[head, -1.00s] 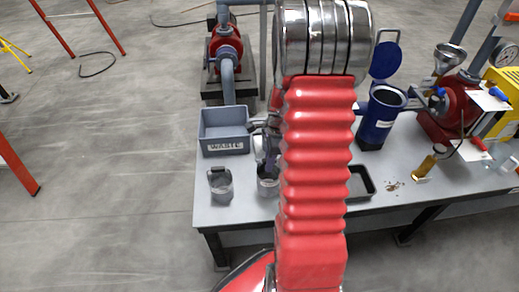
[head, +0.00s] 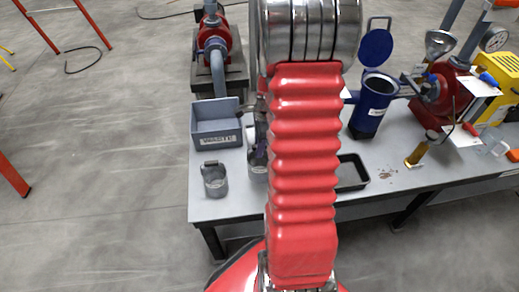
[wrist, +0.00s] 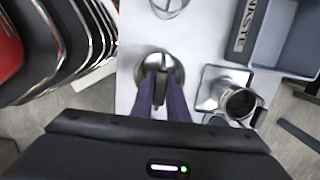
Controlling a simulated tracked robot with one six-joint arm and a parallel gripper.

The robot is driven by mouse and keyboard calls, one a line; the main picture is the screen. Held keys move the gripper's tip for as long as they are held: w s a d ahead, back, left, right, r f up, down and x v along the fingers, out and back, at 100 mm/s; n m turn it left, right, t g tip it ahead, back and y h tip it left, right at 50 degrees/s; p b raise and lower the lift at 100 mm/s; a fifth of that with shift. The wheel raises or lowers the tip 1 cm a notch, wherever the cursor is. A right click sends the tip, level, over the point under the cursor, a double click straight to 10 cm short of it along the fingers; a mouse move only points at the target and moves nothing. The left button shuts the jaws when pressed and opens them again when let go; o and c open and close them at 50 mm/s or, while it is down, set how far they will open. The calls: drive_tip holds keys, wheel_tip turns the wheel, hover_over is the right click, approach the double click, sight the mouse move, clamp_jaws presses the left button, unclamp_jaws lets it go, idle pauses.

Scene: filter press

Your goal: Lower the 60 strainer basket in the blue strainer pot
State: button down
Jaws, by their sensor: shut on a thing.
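A grey strainer basket (wrist: 174,74) is between the fingers of my gripper (wrist: 160,78) in the wrist view, held from above; I cannot read a 60 on it. The held basket is well to the left of the pot.
A grey WASTE bin (head: 216,127) stands behind the baskets. A metal fitting (wrist: 225,95) is close beside the held basket in the wrist view.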

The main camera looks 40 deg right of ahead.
drive_tip(key=shift+r, duration=1.6)
